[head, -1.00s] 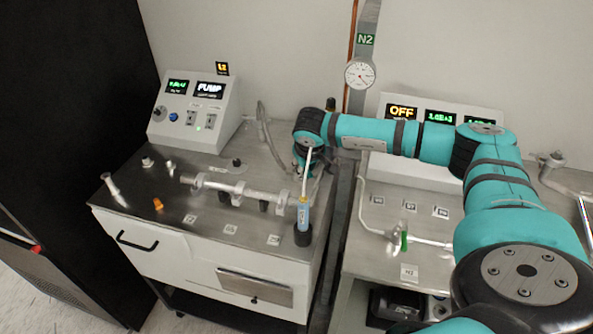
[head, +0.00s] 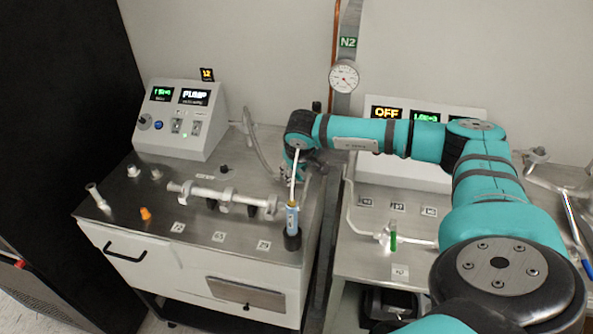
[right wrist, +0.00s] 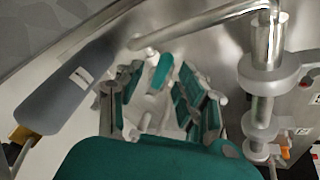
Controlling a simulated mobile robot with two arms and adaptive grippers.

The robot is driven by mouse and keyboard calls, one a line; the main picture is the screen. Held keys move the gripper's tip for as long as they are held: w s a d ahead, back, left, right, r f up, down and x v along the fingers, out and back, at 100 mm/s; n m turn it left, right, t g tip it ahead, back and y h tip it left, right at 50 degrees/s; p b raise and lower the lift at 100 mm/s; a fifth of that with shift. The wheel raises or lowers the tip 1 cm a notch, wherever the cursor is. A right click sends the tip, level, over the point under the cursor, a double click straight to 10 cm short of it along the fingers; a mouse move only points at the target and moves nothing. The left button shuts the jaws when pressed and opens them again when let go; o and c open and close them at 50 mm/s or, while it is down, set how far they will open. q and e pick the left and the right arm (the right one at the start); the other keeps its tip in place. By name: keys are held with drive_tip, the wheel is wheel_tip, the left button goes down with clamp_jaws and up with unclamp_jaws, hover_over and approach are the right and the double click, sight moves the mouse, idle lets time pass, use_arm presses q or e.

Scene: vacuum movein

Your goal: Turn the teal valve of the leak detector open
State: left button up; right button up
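The leak detector is the cart (head: 150,235) at left in the head view, with a sloped panel (head: 180,112). The teal valve handle (right wrist: 161,74) shows in the right wrist view, lying between the fingers of my right gripper (right wrist: 158,100). The fingers are apart on either side of it, and I see a gap at the handle. In the head view my right gripper (head: 305,165) is at the cart's right back edge, partly hidden by my arm and the white wand tip, and the valve cannot be made out there. My left gripper is not in view.
A blue wand (head: 292,218) stands in a black holder at the cart's front right corner. A metal pipe with clamps (head: 222,195) lies on the cart top. A bench (head: 375,262) with a green valve (head: 393,237) stands to the right. A grey hose (head: 258,150) runs behind.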

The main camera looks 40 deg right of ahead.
drive_tip(key=v, duration=1.2)
drive_tip(key=shift+c, duration=0.2)
